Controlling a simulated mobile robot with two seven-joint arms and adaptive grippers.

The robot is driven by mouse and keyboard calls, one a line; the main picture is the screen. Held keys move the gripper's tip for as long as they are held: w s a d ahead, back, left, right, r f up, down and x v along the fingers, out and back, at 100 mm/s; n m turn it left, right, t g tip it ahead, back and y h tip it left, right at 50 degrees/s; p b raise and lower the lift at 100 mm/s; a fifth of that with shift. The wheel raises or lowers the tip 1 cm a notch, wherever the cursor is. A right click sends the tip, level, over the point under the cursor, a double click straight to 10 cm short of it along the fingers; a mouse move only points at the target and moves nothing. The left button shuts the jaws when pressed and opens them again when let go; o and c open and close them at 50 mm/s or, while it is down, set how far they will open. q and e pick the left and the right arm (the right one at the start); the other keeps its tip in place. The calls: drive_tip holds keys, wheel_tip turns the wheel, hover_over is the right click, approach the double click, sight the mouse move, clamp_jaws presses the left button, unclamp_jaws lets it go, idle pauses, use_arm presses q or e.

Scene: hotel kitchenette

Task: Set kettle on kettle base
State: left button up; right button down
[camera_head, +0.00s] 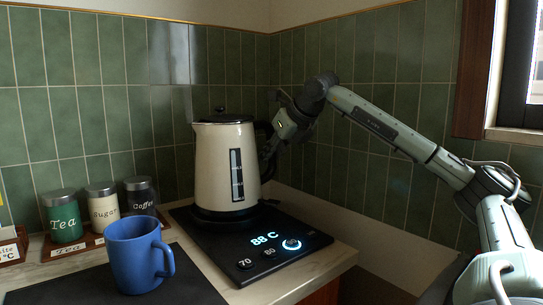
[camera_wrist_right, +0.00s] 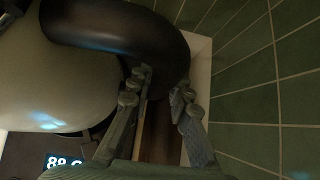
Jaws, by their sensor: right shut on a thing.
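The cream kettle (camera_head: 220,165) with a black lid and a level window stands upright over the round rear part of the black kettle base (camera_head: 262,262). Its bottom meets the dark ring there; I cannot tell whether a thin gap is left. The base display glows "88 C". My right gripper (camera_head: 280,122) is at the right side of the kettle, shut on its black handle. In the right wrist view, the fingers (camera_wrist_right: 160,82) close around the black handle (camera_wrist_right: 120,35), beside the cream body (camera_wrist_right: 45,85). My left gripper is out of view.
A blue mug (camera_head: 135,255) stands on a dark mat at front left. Tea (camera_head: 63,215), sugar (camera_head: 102,208) and coffee (camera_head: 140,195) canisters stand on a wooden tray behind it. Green tiled walls close off the back and right. The counter edge is right of the base.

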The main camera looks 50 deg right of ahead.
drive_tip(key=shift+f+b, duration=0.4)
drive_tip(key=shift+b, duration=0.2)
idle(0.5)
drive_tip(key=c, duration=1.7)
unclamp_jaws()
drive_tip(key=shift+s+f, duration=0.1)
drive_tip(key=shift+f, duration=0.2)
drive_tip(key=p+v, duration=0.1)
drive_tip(key=v, duration=1)
drive_tip(key=shift+p, duration=0.3)
drive_tip(key=shift+a, duration=0.15)
